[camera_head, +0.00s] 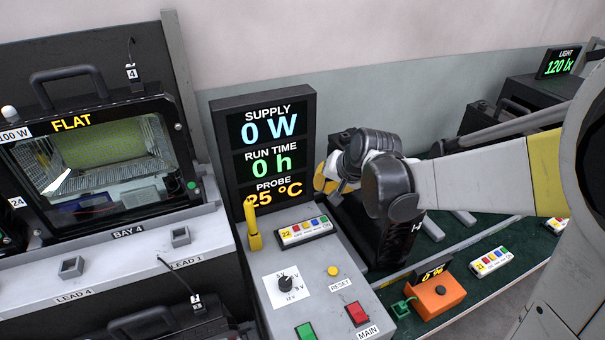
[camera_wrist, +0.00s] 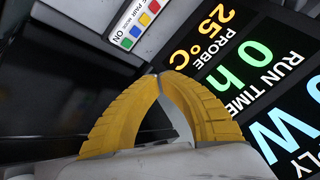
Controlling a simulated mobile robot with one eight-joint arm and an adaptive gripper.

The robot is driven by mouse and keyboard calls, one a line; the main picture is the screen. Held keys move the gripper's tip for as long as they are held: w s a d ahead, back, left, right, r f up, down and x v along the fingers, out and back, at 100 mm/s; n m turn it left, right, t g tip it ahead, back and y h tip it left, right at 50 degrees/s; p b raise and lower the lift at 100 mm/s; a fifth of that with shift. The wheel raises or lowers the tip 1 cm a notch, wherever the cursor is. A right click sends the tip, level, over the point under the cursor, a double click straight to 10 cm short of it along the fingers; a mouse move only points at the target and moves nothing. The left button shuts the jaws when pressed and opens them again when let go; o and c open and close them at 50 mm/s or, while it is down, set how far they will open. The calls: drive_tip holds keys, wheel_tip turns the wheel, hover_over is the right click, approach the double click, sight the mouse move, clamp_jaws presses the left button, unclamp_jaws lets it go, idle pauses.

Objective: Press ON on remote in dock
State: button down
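A white remote (camera_head: 305,231) with a yellow end marked 22 and a row of coloured buttons sits on the grey console, below the display. It also shows at the top of the wrist view (camera_wrist: 138,22), where the ON lettering is readable near its green button. My gripper (camera_head: 325,180) is above and to the right of this remote, beside the display's right edge. Its yellow fingers (camera_wrist: 159,73) meet at the tips with nothing visible between them. The fingertips look apart from the remote.
The display (camera_head: 266,150) reads 0 W, 0 h and 25 °C. A yellow upright handle (camera_head: 253,226), a knob (camera_head: 286,284) and a red MAIN button (camera_head: 357,313) stand on the console. Another remote (camera_head: 491,262) and an orange box (camera_head: 437,295) lie on the green bench.

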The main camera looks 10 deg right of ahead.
sight(321, 217)
drive_tip(key=shift+w+f, duration=0.75)
drive_tip(key=shift+w, duration=0.25)
wheel_tip(321, 217, down, 9)
drive_tip(key=b, duration=0.7)
drive_tip(key=shift+r, duration=0.1)
idle(0.7)
drive_tip(key=shift+f+b, duration=0.3)
drive_tip(key=shift+f, duration=0.1)
drive_tip(key=shift+f+b, duration=0.3)
drive_tip(key=shift+f, duration=0.05)
idle(0.5)
drive_tip(key=shift+r, duration=0.1)
drive_tip(key=shift+r+p, duration=0.65)
drive_tip(key=shift+r, duration=0.05)
